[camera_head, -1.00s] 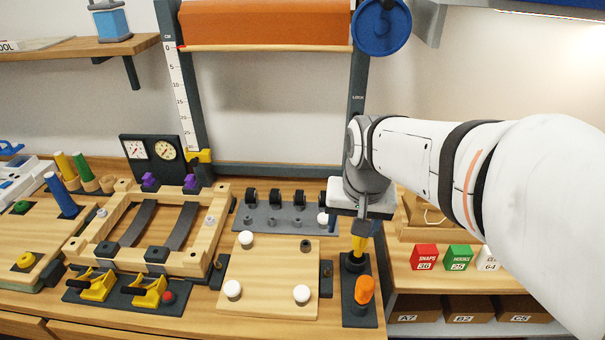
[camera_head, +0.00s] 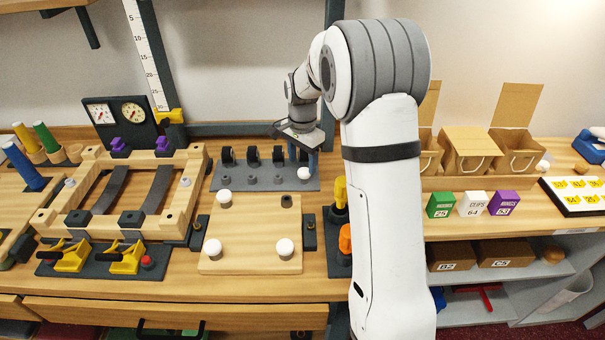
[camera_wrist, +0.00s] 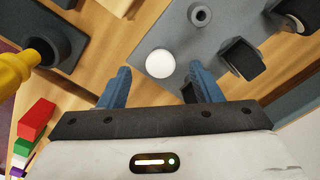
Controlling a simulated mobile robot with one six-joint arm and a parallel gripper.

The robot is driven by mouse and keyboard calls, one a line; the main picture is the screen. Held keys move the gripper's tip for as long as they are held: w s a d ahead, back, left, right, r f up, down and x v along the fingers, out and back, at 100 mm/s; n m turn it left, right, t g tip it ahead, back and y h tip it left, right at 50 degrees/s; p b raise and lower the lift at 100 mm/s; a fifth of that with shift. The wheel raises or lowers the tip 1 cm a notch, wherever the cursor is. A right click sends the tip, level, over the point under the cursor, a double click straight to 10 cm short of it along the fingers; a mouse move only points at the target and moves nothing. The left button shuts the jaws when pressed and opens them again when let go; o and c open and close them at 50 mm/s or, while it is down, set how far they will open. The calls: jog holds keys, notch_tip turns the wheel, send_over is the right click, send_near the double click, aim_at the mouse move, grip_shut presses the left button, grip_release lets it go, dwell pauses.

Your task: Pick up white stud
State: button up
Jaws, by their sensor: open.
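A white stud (camera_wrist: 160,63) shows in the wrist view, ahead of the gap between the two blue fingers of my gripper (camera_wrist: 158,82). The fingers are apart and empty. In the head view this appears to be the white stud (camera_head: 304,173) at the right front of the grey plate (camera_head: 240,180). My gripper (camera_head: 303,143) is just above and behind it there, its fingers partly hidden. Three more white studs, at the back left (camera_head: 224,196), front left (camera_head: 212,249) and front right (camera_head: 285,248), stand on the wooden board (camera_head: 250,225).
The grey plate carries several black hooks (camera_head: 252,153) and grey pegs. A dark holder with a yellow-handled tool (camera_head: 340,192) and an orange-handled one (camera_head: 345,238) stands to the right. The wooden frame (camera_head: 150,224) stands left. My arm covers part of the counter.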

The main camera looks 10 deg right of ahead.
aim_at(304, 171)
jog(key=f, duration=0.5)
jog(key=shift+w+d+f+p, duration=0.2)
jog(key=shift+w+d+p, duration=0.05)
jog(key=shift+d+p, duration=0.15)
jog(key=c, duration=1)
notch_tip(304, 171, up, 10)
jog(key=shift+r+b, duration=0.1)
jog(key=shift+b, duration=0.25)
jog(key=shift+c, duration=0.2)
